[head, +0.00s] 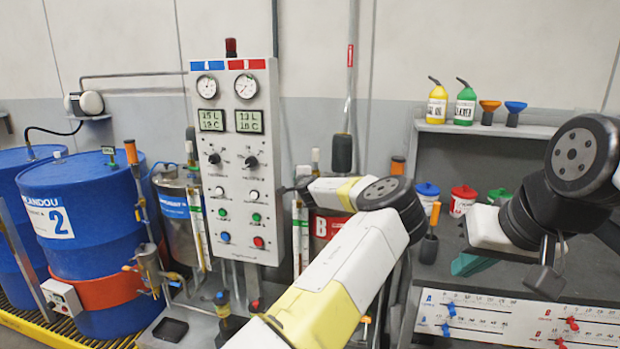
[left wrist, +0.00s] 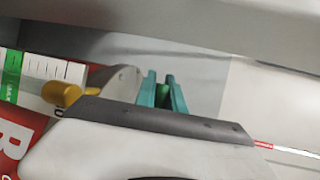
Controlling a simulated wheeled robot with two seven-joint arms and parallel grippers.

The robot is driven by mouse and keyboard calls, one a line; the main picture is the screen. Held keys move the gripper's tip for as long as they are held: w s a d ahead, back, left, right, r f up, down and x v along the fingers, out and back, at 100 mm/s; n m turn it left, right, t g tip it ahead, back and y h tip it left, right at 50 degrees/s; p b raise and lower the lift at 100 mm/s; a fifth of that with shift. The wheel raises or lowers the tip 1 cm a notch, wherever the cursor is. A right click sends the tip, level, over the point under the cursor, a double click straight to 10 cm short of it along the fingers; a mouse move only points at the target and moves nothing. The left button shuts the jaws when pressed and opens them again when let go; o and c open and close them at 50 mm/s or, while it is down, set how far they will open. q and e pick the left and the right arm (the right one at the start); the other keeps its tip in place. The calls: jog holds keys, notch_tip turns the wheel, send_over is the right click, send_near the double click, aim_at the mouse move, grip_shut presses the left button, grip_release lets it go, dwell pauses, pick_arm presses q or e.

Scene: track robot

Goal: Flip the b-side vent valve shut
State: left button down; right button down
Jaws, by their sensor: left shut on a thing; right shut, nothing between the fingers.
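The B tank (head: 325,224) with its red label stands right of the gauge panel, partly hidden behind my left arm. Its red label (left wrist: 12,140) and grey rounded top (left wrist: 122,78) show in the left wrist view. My left gripper (left wrist: 163,92) has its teal fingers close together beside the tank top. A small dark green piece (left wrist: 165,78) shows between them; it looks like the b-side vent valve's handle, mostly hidden. In the head view my left fingers are hidden behind the arm. My right gripper (head: 472,263) is shut and empty, in front of the shelf at the right.
The gauge panel (head: 234,170) stands close left of my left forearm. Blue drums (head: 95,235) are at the left. A slider board (head: 500,320) lies below my right gripper. A yellow knob (left wrist: 60,93) is near the left fingers.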

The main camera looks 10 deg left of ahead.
pick_arm(q)
jog(key=c, duration=1.4)
grip_release()
jog(key=shift+c, duration=0.2)
jog(key=v, duration=0.7)
jog(key=shift+s+d, duration=0.1)
jog(key=shift+s, duration=0.3)
jog(key=shift+s, duration=0.1)
